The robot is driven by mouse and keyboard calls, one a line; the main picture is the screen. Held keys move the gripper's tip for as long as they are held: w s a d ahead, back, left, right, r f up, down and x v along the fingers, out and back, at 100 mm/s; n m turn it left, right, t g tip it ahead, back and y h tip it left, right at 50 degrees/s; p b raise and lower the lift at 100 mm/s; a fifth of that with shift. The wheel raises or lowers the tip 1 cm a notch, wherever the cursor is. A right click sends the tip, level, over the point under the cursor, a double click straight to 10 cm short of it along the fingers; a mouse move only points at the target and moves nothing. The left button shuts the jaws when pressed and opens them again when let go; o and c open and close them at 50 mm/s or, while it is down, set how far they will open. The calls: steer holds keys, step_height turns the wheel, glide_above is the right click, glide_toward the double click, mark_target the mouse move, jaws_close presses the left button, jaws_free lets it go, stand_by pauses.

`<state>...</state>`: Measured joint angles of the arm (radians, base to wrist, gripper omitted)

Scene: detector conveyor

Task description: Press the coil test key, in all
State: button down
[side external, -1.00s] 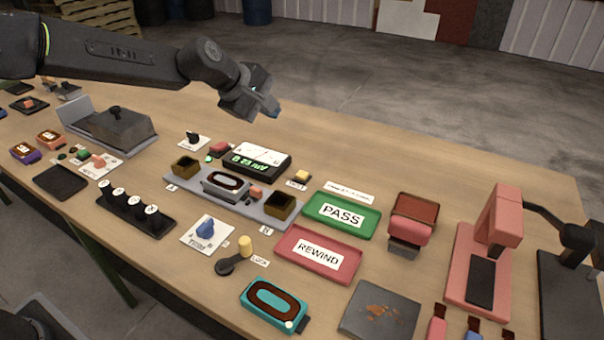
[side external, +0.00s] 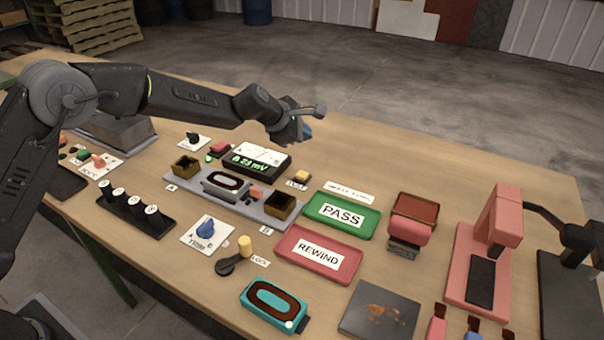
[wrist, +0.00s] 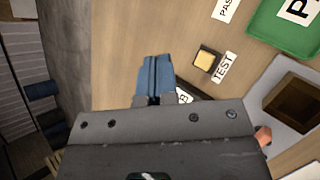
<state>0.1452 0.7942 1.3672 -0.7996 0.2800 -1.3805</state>
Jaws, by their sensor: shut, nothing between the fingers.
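The test key is a small cream-yellow button (side external: 301,176) on a dark base, with a TEST label, to the right of the meter. In the wrist view the key (wrist: 207,60) is right of and slightly above my fingertips, uncovered. My gripper (side external: 306,132) is shut and empty, in the air above the back right of the meter, apart from the key. Its blue fingers (wrist: 155,75) lie together in the wrist view. The meter (side external: 257,160) has a lit green readout ending in mV. A grey-cased coil (side external: 226,184) sits on the grey track (side external: 190,187) in front.
Green PASS tray (side external: 362,227) and pink REWIND tray (side external: 290,262) lie right of the track. Two open dark boxes stand on the track, one (side external: 280,205) near the key. A blue knob (side external: 206,228) and a yellow-topped lever (side external: 245,246) are in front. The table behind the key is clear.

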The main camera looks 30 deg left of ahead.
mark_target(302, 175)
steer(key=shift+f, duration=4.35)
steer(key=shift+f, duration=0.45)
steer(key=shift+f, duration=0.55)
steer(key=shift+r, duration=1)
steer(key=shift+r, duration=2.5)
